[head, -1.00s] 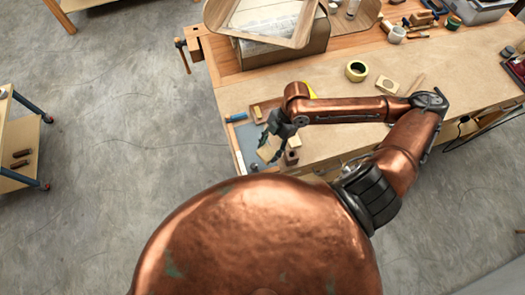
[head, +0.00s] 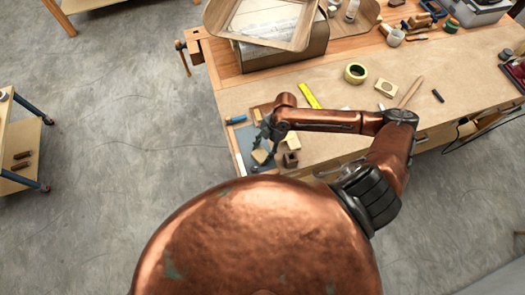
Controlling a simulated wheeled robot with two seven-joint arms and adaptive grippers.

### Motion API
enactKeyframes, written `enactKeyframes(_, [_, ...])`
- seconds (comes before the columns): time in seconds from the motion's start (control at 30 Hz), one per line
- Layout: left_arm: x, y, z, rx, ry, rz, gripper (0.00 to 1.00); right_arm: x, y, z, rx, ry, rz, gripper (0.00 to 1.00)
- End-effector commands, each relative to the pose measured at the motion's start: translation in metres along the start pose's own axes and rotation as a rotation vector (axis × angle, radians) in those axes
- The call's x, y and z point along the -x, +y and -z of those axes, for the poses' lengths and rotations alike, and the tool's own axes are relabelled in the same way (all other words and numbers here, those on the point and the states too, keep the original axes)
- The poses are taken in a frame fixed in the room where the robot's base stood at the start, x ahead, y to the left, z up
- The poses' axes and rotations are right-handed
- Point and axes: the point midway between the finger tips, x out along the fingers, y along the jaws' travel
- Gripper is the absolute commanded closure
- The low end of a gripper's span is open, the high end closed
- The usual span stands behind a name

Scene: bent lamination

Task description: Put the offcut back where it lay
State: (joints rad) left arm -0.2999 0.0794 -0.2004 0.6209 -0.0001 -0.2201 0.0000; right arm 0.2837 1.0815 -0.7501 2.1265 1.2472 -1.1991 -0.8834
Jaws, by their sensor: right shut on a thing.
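My right gripper (head: 263,148) is over the near left corner of the bench, above a blue-grey mat (head: 242,138). It is shut on a small pale wooden piece, which looks like the offcut (head: 261,156). The piece shows just below the dark fingers. I cannot tell whether it touches the mat or hangs just above it. The fingers and wrist partly hide the mat and what lies behind them. My left gripper is not in view.
A small brown block (head: 290,160) stands close right of the gripper. A blue-handled tool (head: 236,119) lies to its left. The bench's front right is mostly clear.

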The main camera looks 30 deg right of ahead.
Motion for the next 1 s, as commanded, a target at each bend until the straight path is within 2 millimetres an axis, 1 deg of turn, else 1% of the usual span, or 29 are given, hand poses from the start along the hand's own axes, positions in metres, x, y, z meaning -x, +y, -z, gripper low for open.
enactKeyframes(0.07, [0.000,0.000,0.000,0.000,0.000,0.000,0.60,-0.001,0.000,-0.001,0.000,0.000,0.000,0.80])
enactKeyframes(0.1, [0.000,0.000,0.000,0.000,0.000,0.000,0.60,-0.002,0.000,-0.001,0.000,0.000,0.000,0.53])
enactKeyframes(0.33, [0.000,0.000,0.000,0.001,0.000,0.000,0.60,-0.001,0.000,-0.001,-0.001,0.000,0.000,0.37])
enactKeyframes(0.6, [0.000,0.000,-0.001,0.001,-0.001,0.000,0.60,-0.001,0.000,-0.001,-0.001,0.000,0.000,0.37])
enactKeyframes(0.7, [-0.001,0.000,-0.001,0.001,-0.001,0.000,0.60,0.004,0.000,-0.001,0.000,-0.002,-0.001,0.37])
enactKeyframes(0.77, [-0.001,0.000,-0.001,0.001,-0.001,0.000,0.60,0.011,0.001,-0.002,-0.001,-0.003,-0.002,0.37])
enactKeyframes(0.87, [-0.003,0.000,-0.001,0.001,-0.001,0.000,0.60,0.028,0.001,-0.002,0.000,-0.004,-0.003,0.37])
enactKeyframes(1.0, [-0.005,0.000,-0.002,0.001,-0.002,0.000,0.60,0.059,0.001,-0.002,-0.001,-0.005,-0.003,0.37])
